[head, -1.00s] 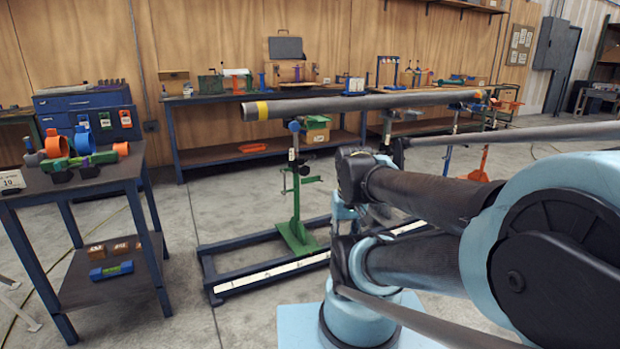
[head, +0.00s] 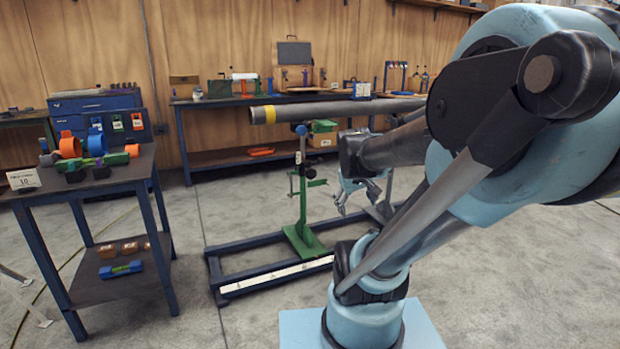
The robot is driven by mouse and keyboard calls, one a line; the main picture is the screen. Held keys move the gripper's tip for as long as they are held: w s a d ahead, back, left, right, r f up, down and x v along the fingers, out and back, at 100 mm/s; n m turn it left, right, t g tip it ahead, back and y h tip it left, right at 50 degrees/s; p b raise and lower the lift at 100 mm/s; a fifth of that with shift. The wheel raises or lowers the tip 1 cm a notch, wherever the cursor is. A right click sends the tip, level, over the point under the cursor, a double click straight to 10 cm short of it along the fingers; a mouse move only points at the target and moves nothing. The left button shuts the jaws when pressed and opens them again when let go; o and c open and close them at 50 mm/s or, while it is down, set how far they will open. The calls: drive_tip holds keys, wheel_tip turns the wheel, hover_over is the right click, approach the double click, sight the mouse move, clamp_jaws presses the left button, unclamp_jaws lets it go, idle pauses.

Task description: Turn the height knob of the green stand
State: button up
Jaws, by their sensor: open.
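The green stand (head: 302,238) stands on the dark floor frame, its upright post below the left end of the grey pipe (head: 330,111). A green handle-like part (head: 317,183) juts from the right of the post at mid height; I take it for the height knob, small in view. My gripper (head: 362,203) is open and empty, its fingers pointing down, just to the right of that part in the picture. A gap shows between them. My arm hides the stands further right and the pipe's right end.
The floor frame (head: 226,287) with a white scale strip lies around the stand's base. A dark blue side table (head: 120,173) with clamps stands at left. A workbench (head: 190,128) runs along the wall. Bare floor lies between table and frame.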

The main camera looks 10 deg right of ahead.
sight(312, 174)
drive_tip(key=w+d+r+n+t+h, duration=0.1)
drive_tip(key=w+d+r+n+t, duration=0.25)
drive_tip(key=w, duration=0.85)
drive_tip(key=w+d+r+n+t+h, duration=0.2)
drive_tip(key=w+r+n, duration=0.15)
drive_tip(key=w, duration=0.95)
drive_tip(key=w+d+r+n+t+h, duration=0.1)
drive_tip(key=w+d+r+n+t, duration=0.25)
drive_tip(key=w, duration=0.85)
drive_tip(key=w+a+f+n+t+y, duration=0.1)
drive_tip(key=w+f+n+t+y, duration=0.1)
drive_tip(key=w+f+n, duration=0.3)
drive_tip(key=w+a+f+n+t+y, duration=0.1)
drive_tip(key=w+f+n, duration=0.1)
drive_tip(key=w+n, duration=0.35)
drive_tip(key=w+a+f+n+t+y, duration=0.1)
drive_tip(key=w+f+n+t+y, duration=0.15)
drive_tip(key=w, duration=0.55)
drive_tip(key=w+a+f+n+g+y, duration=0.1)
drive_tip(key=w+a+f+n+y, duration=0.15)
drive_tip(key=f+n, duration=0.6)
drive_tip(key=w+a+f+n+g+y, duration=0.1)
drive_tip(key=a+f+n+y, duration=0.25)
drive_tip(key=f, duration=0.95)
drive_tip(key=x, duration=1.7)
drive_tip(key=shift+a+f, duration=0.15)
drive_tip(key=shift+c, duration=0.2)
drive_tip(key=c, duration=1)
